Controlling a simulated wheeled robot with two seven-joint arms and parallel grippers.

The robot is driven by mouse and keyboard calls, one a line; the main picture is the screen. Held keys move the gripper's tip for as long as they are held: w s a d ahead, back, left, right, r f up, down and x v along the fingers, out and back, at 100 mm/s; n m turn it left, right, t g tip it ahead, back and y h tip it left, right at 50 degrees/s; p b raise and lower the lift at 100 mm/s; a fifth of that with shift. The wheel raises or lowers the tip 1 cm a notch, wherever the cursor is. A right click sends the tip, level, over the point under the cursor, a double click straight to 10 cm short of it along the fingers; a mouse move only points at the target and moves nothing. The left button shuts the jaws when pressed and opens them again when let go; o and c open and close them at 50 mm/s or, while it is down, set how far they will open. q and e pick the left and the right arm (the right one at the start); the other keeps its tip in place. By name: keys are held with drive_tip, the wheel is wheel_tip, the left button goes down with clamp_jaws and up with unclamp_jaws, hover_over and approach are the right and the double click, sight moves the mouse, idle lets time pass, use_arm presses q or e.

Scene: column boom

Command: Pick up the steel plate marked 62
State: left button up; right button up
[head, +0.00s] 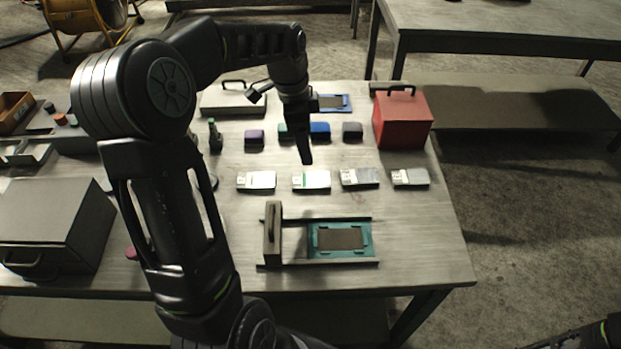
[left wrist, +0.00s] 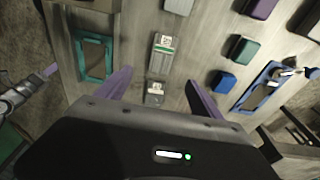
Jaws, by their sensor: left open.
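Several flat steel plates with white labels lie in a row across the table: a first plate (head: 257,181), a second with a green stripe (head: 311,181), a third (head: 360,178) and one at the right end (head: 410,178). The numbers are too small to read, so I cannot tell which is 62. My left gripper (head: 305,150) is open and empty above the table, behind the row in the head view. In the left wrist view two labelled plates, one farther (left wrist: 163,50) and one nearer (left wrist: 155,92), show between the spread fingers (left wrist: 160,76).
A teal-framed fixture (head: 368,250) stands in front of the row. Small blocks, including a purple one (head: 254,137) and a blue one (head: 320,131), stand behind it. A red box (head: 402,122) is at the back right, a grey box (head: 50,225) at the left.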

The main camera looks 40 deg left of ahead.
use_arm(q)
drive_tip(key=b, duration=0.4)
approach(311, 180)
drive_tip(key=shift+f, duration=0.25)
drive_tip(key=shift+r, duration=0.1)
drive_tip(key=shift+w+d+f, duration=0.1)
drive_tip(key=shift+f, duration=0.55)
drive_tip(key=shift+w+d+f, duration=0.1)
drive_tip(key=shift+f, duration=0.55)
drive_tip(key=shift+w+d+f+p, duration=0.15)
drive_tip(key=shift+f+p, duration=0.25)
drive_tip(key=shift+f, duration=0.9)
drive_tip(key=shift+w+d+f+p, duration=0.1)
drive_tip(key=shift+f+p, duration=0.25)
drive_tip(key=shift+f, duration=0.95)
